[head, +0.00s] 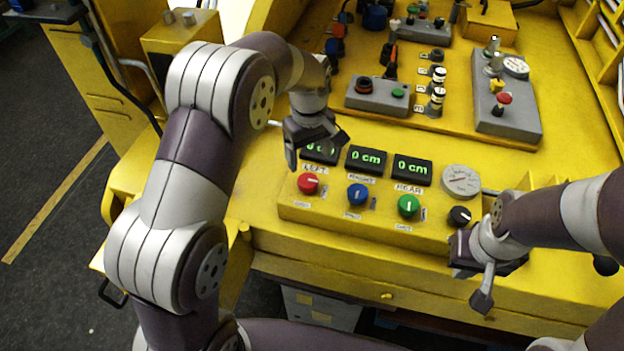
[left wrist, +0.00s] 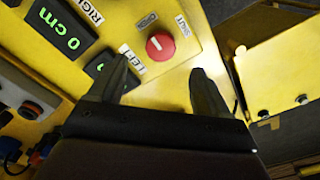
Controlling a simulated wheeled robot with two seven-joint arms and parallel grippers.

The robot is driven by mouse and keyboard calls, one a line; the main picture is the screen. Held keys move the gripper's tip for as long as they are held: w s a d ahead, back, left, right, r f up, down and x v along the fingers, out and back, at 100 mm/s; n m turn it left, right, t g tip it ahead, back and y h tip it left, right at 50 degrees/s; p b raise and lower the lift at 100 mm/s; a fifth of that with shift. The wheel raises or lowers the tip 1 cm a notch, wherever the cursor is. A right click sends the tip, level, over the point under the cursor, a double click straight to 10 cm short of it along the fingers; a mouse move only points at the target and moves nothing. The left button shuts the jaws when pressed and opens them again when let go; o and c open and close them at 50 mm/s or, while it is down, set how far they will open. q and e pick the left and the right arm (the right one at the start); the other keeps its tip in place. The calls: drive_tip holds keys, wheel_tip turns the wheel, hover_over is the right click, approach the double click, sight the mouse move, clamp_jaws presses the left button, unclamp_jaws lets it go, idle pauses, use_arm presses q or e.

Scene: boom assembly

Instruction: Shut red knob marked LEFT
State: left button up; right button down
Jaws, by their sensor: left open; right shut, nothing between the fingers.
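The red knob (head: 308,183) sits on the yellow panel below the LEFT label, at the left end of a row of knobs. In the left wrist view the red knob (left wrist: 160,46) is just beyond my fingertips, with OPEN and SHUT labels beside it. Its white mark appears to point toward OPEN. My left gripper (head: 318,154) is open above the panel, near the LEFT display and the knob; its fingers (left wrist: 160,72) are apart with nothing between them. My right gripper (head: 482,290) is shut and empty at the panel's front right edge.
A blue knob (head: 357,194), a green knob (head: 408,206) and a black knob (head: 460,216) stand to the right. Green-lit displays (head: 366,159) reading 0 cm line the back, with a round gauge (head: 461,180) at right. Grey control boxes (head: 380,97) stand farther back.

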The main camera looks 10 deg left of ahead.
sight(308, 179)
use_arm(q)
drive_tip(key=f, duration=0.2)
drive_tip(key=f+p, duration=0.1)
drive_tip(key=f, duration=0.4)
drive_tip(key=shift+w+a+f+p, duration=0.15)
drive_tip(key=shift+a+f+p, duration=0.1)
drive_tip(key=shift+a+p, duration=0.15)
drive_tip(key=shift+d+f, duration=0.15)
drive_tip(key=shift+f, duration=0.55)
drive_tip(key=c, duration=1)
